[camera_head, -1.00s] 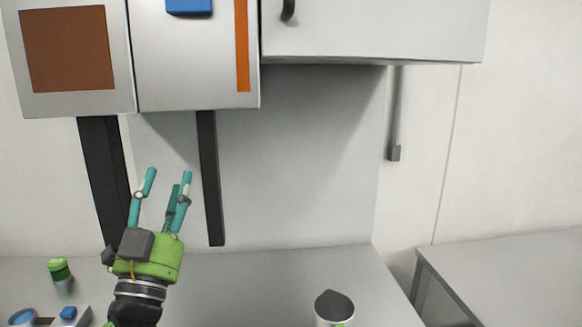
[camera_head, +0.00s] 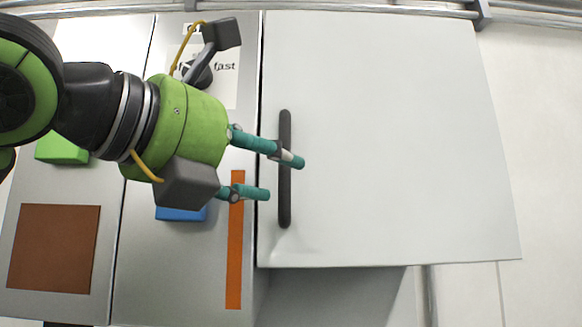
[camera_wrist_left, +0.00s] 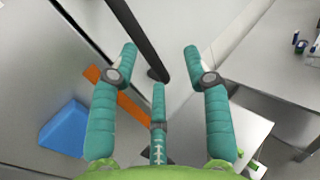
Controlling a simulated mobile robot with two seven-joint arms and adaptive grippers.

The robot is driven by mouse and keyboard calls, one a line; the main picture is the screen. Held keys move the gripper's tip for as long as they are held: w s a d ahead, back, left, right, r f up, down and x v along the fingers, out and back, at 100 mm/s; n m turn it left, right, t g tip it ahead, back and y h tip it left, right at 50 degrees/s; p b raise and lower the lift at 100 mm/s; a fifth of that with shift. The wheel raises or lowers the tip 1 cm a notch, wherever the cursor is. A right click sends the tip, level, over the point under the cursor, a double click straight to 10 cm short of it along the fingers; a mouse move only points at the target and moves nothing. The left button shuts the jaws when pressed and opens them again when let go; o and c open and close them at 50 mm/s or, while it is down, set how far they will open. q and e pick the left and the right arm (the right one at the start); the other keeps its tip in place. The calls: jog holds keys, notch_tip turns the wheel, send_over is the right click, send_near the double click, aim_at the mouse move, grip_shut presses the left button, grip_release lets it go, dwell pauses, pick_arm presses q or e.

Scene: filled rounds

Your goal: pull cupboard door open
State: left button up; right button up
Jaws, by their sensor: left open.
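The cupboard door (camera_head: 395,130) is a plain white panel that looks shut. Its handle (camera_head: 285,212) is a dark upright bar near the door's left edge. My left gripper (camera_head: 285,178) comes in from the left, open and empty. In the head view its upper finger crosses in front of the handle, and its lower finger ends just left of it. I cannot tell whether either touches. The left wrist view shows the open fingers (camera_wrist_left: 160,58) with a dark bar (camera_wrist_left: 140,38) beyond and between them; I cannot tell whether it is the handle. My right gripper is not in view.
Left of the door is a grey panel with an orange strip (camera_head: 234,280) and a blue block (camera_head: 180,214), partly behind my gripper. A brown square (camera_head: 54,248) and a green block (camera_head: 62,150) are further left. Right of the door is bare wall (camera_head: 540,150).

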pick_arm(q)
jog(key=a+r+t+y, duration=0.1)
jog(key=n+p, duration=0.1)
jog(key=p, duration=0.3)
send_over(281, 208)
jog(key=w, duration=0.1)
jog(key=shift+r, duration=0.35)
grip_shut()
